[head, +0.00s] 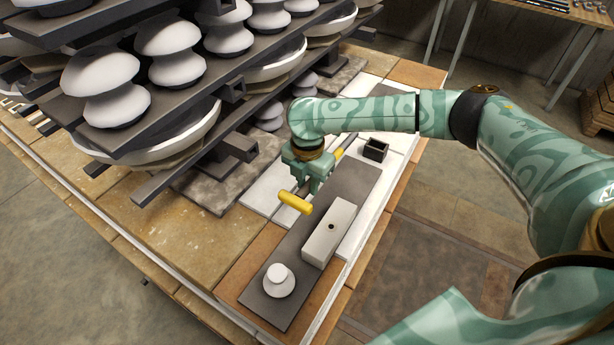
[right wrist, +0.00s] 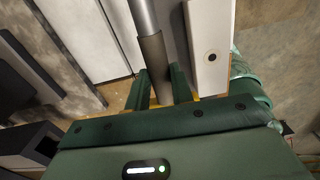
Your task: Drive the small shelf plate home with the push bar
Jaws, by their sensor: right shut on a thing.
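My right gripper (head: 308,184) points down over the front right of the kiln-like bench, shut on the push bar. The push bar has a yellow cross-end (head: 295,202) and a grey shaft running up and right behind the gripper. In the right wrist view the grey shaft with its brown sleeve (right wrist: 155,54) lies between my fingers (right wrist: 160,88). A short dark shelf plate (head: 233,148) sticks out from the stack's lower right side; I cannot tell for certain that it is the small shelf plate. My left gripper is not in view.
Shelves of white insulators (head: 103,75) stand at the left, close to my right gripper. The bench's front left is clear.

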